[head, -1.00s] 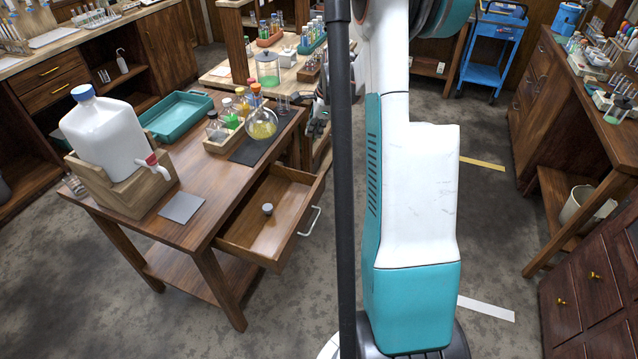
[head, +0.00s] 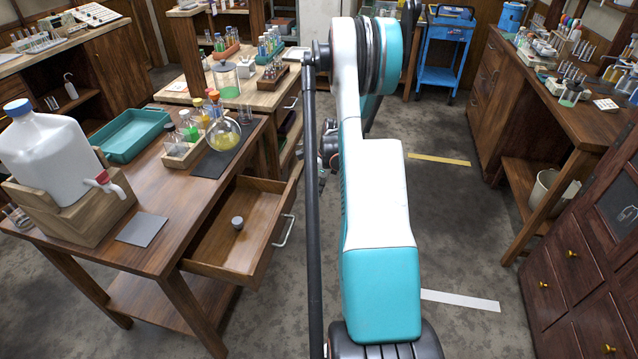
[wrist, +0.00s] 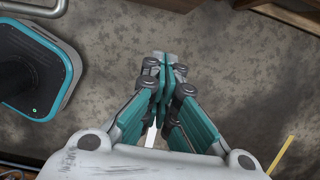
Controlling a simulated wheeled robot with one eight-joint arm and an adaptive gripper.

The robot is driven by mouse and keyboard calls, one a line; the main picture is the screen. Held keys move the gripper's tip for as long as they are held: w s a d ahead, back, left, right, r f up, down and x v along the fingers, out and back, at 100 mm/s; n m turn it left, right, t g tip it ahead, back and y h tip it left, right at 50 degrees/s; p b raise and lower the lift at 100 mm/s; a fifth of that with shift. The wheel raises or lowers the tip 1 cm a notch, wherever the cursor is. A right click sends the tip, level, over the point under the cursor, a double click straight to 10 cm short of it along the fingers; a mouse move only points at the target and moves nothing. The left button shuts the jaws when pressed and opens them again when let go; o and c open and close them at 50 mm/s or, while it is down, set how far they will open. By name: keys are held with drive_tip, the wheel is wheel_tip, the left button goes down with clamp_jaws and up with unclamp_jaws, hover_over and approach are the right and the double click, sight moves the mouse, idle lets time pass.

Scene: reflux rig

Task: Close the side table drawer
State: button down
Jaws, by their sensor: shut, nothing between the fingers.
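The side table (head: 165,210) stands left of my arm in the head view. Its drawer (head: 240,228) is pulled well out toward the right, with a pale metal handle (head: 284,231) on its front. In the head view my gripper is mostly hidden behind my arm, beyond the drawer front. I see no contact between it and the drawer.
A white carboy (head: 55,150) in a wooden stand, a teal tray (head: 132,135), a rack of bottles (head: 185,150) and a round flask (head: 222,138) stand on the table. A dark wooden cabinet (head: 580,285) is at right. Grey floor lies open between.

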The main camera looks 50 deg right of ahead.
drive_tip(key=shift+w+a+f+b, duration=0.25)
drive_tip(key=shift+w+a+b, duration=0.05)
drive_tip(key=shift+w, duration=0.4)
drive_tip(key=shift+w+a+f+b, duration=0.25)
drive_tip(key=shift+w, duration=0.4)
drive_tip(key=shift+w+a+f+b, duration=0.25)
drive_tip(key=shift+w+a+b, duration=0.05)
drive_tip(key=shift+w, duration=0.4)
drive_tip(key=shift+w, duration=0.1)
hover_over(245, 190)
drive_tip(key=s, duration=0.1)
drive_tip(key=shift+s+d, duration=0.1)
drive_tip(key=shift+d, duration=0.15)
